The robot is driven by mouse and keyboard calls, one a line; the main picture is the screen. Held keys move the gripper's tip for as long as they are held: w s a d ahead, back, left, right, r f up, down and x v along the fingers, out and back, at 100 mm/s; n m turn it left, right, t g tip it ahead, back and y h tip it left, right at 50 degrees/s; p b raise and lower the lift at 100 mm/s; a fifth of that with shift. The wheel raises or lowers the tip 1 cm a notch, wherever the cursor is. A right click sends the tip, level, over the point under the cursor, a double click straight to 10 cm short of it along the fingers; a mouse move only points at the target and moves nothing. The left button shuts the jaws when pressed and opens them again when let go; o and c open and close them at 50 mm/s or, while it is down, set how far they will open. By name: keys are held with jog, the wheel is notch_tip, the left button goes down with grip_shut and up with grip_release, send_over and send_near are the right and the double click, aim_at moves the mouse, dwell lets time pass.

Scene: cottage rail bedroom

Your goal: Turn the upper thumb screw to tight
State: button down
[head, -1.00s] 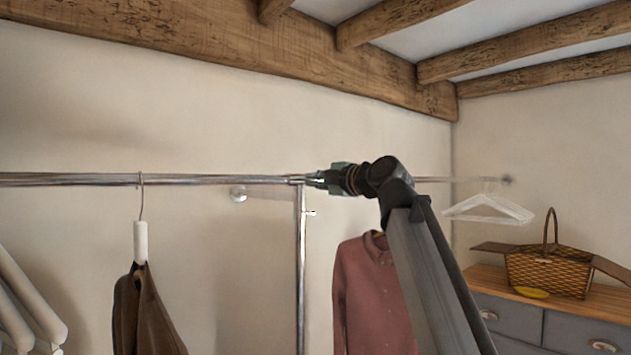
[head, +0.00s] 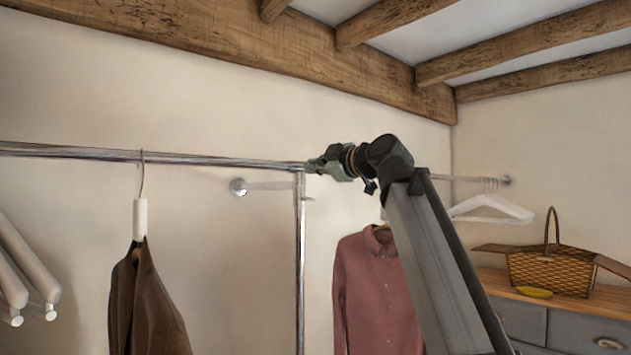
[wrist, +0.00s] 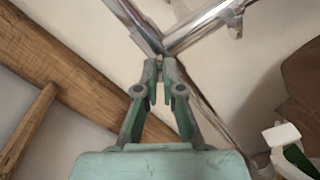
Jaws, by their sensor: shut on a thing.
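My gripper (head: 312,166) reaches the joint of the chrome rail (head: 230,160) and the upright post (head: 300,265) from the right in the head view. Its green fingers close together at this joint in the wrist view (wrist: 159,66). The jaws are shut on the upper thumb screw there, which the fingertips mostly hide. How tight it is cannot be seen. A small fitting (head: 308,199) sticks out of the post a little below the joint, and a similar one (wrist: 235,31) shows on a chrome tube in the wrist view.
A brown jacket (head: 148,300) hangs from the rail at left, near several pale hangers (head: 25,275). A pink shirt (head: 375,285) hangs beside my arm. Right are white hangers (head: 492,208), a wicker basket (head: 550,270) and a dresser (head: 575,330). Wooden beams (head: 240,45) cross above.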

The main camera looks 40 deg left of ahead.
jog(key=shift+m+b, duration=0.65)
jog(key=shift+m, duration=13.85)
jog(key=c, duration=1.3)
grip_release()
